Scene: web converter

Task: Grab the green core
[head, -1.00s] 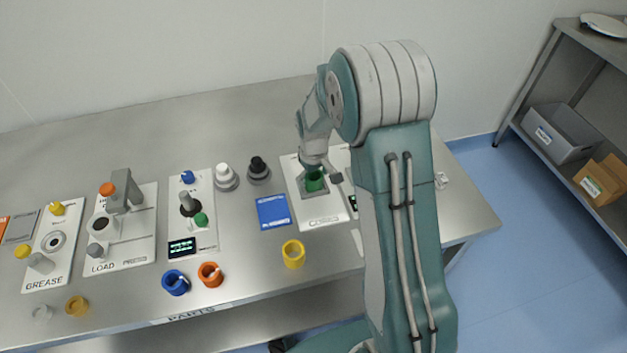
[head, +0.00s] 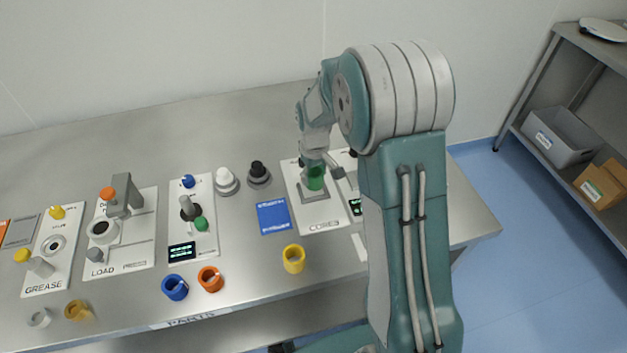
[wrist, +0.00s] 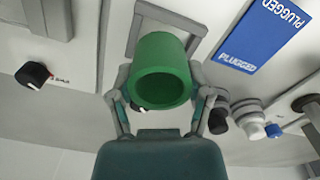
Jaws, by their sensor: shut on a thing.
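The green core (head: 315,177) is a hollow green cylinder. It shows large in the wrist view (wrist: 161,72), with its open end facing the camera. My gripper (head: 315,163) is shut on it, with one finger on each side of the core. In the head view the core is upright over the grey square holder (head: 312,196) on the white CORES plate (head: 325,215). The core's lower end looks raised from the holder, but the exact gap is hard to tell.
A blue card (head: 272,217) lies left of the holder. A black-topped knob (head: 258,172) and a white-topped knob (head: 226,180) stand behind it. A yellow ring (head: 293,258), a blue ring (head: 175,287) and an orange ring (head: 210,278) lie near the front edge. The back of the table is clear.

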